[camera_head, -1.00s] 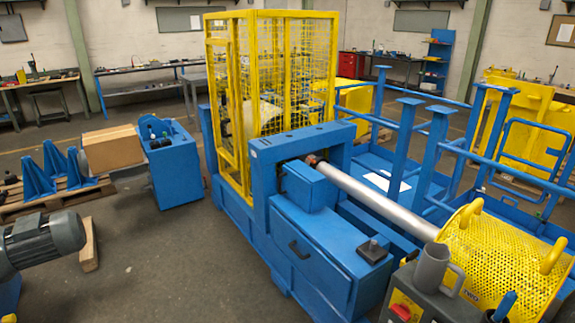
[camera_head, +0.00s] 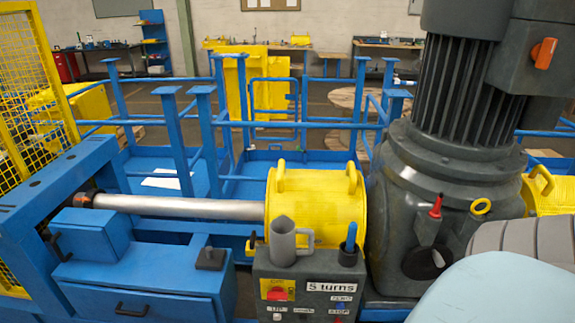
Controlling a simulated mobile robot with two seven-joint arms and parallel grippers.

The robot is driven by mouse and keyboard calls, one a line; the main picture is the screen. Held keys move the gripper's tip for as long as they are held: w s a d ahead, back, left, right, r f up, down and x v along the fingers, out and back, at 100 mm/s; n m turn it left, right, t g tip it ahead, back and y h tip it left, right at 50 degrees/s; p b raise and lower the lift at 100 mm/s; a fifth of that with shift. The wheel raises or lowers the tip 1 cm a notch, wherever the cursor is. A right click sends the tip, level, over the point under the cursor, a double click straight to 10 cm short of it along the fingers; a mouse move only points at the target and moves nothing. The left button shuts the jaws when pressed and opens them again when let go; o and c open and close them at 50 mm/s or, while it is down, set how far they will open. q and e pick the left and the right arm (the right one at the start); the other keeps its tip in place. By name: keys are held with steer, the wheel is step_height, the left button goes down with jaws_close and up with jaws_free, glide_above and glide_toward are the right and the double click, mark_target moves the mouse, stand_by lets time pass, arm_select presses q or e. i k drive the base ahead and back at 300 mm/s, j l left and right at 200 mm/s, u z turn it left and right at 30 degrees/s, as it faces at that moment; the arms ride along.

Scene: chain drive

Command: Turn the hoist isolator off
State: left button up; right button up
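A dark grey control box (camera_head: 322,275) stands in the lower middle. On its left front is a red rotary switch (camera_head: 277,293) on a yellow plate. The box also carries small white labels, one reading "5 turns". An orange handle (camera_head: 543,53) sits on the side of the large grey motor (camera_head: 465,110) at the upper right. No readable label shows which of these is the hoist isolator. Neither of my grippers is in view.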

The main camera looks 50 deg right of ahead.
mark_target(278, 293)
steer(key=i+j+z, duration=0.2)
steer(key=z, duration=0.15)
steer(key=i+j+z, duration=0.15)
steer(key=j+z, duration=0.15)
steer(key=i+j+z, duration=0.1)
steer(key=j+z, duration=0.25)
steer(key=i+j+z, duration=0.25)
steer(key=i, duration=0.25)
